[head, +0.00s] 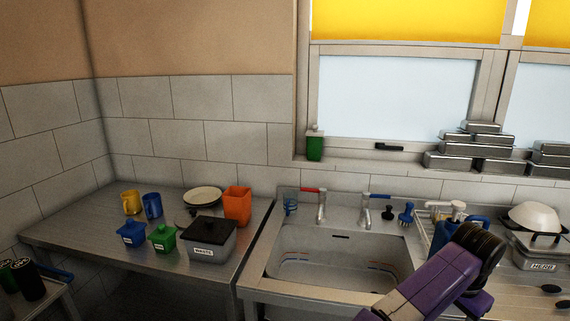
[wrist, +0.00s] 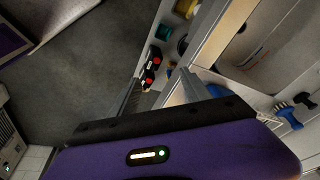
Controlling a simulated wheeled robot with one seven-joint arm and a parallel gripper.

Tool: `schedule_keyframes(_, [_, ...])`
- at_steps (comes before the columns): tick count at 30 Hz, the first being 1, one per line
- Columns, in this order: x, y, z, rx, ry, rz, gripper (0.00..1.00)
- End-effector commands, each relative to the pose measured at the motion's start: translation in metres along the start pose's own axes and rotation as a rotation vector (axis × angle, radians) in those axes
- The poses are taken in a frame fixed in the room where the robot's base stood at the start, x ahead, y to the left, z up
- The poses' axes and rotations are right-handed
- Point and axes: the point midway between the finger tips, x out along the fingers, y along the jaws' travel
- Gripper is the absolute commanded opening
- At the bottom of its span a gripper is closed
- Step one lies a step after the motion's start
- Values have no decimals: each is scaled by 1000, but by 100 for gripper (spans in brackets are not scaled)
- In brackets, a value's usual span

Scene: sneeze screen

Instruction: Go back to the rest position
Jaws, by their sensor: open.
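My gripper (wrist: 163,88) shows in the wrist view, its two fingers spread apart past the black edge of the purple wrist housing. Nothing is seen between the fingertips, so it is open and empty. Below and beyond the fingers are dark floor and a counter side with small items. In the head view my purple and black arm rises at the lower right, in front of the counter right of the sink. The fingers cannot be made out there.
The sink (head: 333,284) with taps lies left of my arm. A blue jug (head: 440,236) and a white bowl (head: 537,217) stand close by it. The left counter (head: 92,236) holds mugs, lidded tubs and an orange container (head: 237,206). Metal boxes (head: 449,161) line the windowsill.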

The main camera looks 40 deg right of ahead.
Motion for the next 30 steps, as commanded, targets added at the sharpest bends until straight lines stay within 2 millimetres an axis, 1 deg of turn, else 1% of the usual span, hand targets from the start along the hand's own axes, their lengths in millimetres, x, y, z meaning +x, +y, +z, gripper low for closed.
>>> schedule_keyframes(1, [-4, -3, -12, -3, 49, -15, 56])
schedule_keyframes(5, [-16, -10, -46, -24, 203, -49, 56])
schedule_keyframes(8, [-29, -14, -76, -53, 349, -70, 56])
schedule_keyframes(9, [-36, -15, -89, -70, 419, -79, 56])
schedule_keyframes(12, [-60, -22, -118, -126, 607, -104, 56])
schedule_keyframes(14, [-77, -27, -132, -170, 727, -123, 56])
schedule_keyframes(15, [-89, -33, -139, -204, 808, -139, 56])
schedule_keyframes(17, [-108, -42, -145, -262, 929, -165, 56])
schedule_keyframes(18, [-122, -49, -146, -304, 1008, -188, 56])
schedule_keyframes(20, [-140, -61, -141, -372, 1118, -225, 56])
schedule_keyframes(21, [-151, -69, -135, -416, 1184, -254, 56])
schedule_keyframes(23, [-165, -81, -121, -485, 1274, -300, 56])
schedule_keyframes(24, [-173, -88, -109, -531, 1327, -334, 56])
schedule_keyframes(26, [-182, -98, -88, -601, 1397, -390, 56])
schedule_keyframes(29, [-191, -111, -46, -715, 1489, -491, 56])
schedule_keyframes(30, [-192, -114, -27, -760, 1515, -535, 56])
